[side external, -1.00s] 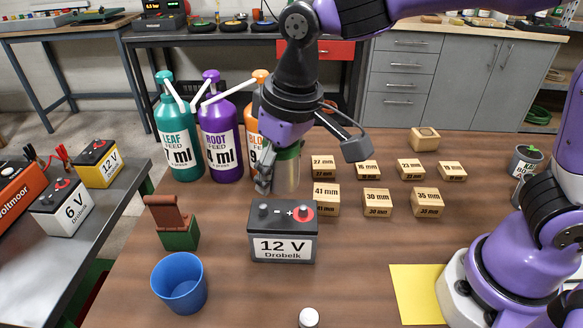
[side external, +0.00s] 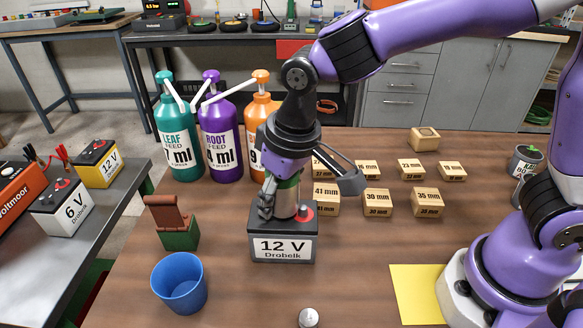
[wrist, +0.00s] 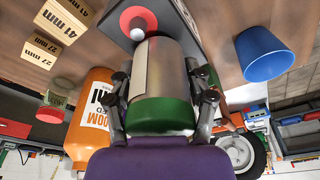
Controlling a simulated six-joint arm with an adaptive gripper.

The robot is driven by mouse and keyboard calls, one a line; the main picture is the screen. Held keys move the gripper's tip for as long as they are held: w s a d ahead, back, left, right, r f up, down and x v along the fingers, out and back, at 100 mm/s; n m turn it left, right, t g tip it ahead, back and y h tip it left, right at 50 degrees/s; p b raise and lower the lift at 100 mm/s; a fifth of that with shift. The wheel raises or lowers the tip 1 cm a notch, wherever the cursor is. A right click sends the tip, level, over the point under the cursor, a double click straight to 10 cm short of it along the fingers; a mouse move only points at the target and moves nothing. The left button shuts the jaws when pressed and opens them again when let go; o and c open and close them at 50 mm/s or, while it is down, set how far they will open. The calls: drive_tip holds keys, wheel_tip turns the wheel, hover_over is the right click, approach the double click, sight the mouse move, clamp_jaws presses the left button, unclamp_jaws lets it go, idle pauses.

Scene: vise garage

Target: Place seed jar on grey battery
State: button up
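The seed jar is a silver cylinder with a green band near its upper end (side external: 286,203), seen upright in the side view. My gripper (side external: 275,205) is shut on it. The wrist view shows one finger on each side of the jar (wrist: 160,80). The grey battery (side external: 284,246), with a black top and a "12 V Drobelk" label, stands on the table directly below. The jar's lower end is at the battery's top, beside the red terminal; I cannot tell whether they touch. The battery's grey side (wrist: 190,20) also shows in the wrist view.
An orange bottle (side external: 262,112), a purple bottle (side external: 218,135) and a teal bottle (side external: 178,140) stand behind on the left. Several wooden blocks (side external: 377,202) lie to the right. A blue cup (side external: 180,285) and a green-and-brown object (side external: 178,225) are at left front.

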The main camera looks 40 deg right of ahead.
drive_tip(key=o, duration=0.4)
drive_tip(key=shift+r, duration=0.1)
drive_tip(key=shift+r, duration=0.35)
drive_tip(key=r, duration=0.4)
drive_tip(key=s+r, duration=0.1)
drive_tip(key=r, duration=0.3)
drive_tip(key=s+d+r, duration=0.1)
drive_tip(key=r, duration=0.3)
drive_tip(key=shift+s, duration=0.15)
drive_tip(key=s+d+f+t, duration=0.1)
drive_tip(key=s+d, duration=0.1)
drive_tip(key=d, duration=0.2)
drive_tip(key=s+d+f+m+t, duration=0.1)
drive_tip(key=s+d+f, duration=0.1)
drive_tip(key=d, duration=0.3)
drive_tip(key=s+d+f+m+t, duration=0.1)
drive_tip(key=s+d+f, duration=0.1)
drive_tip(key=d, duration=0.3)
drive_tip(key=shift+s+f, duration=0.25)
drive_tip(key=shift+s, duration=0.25)
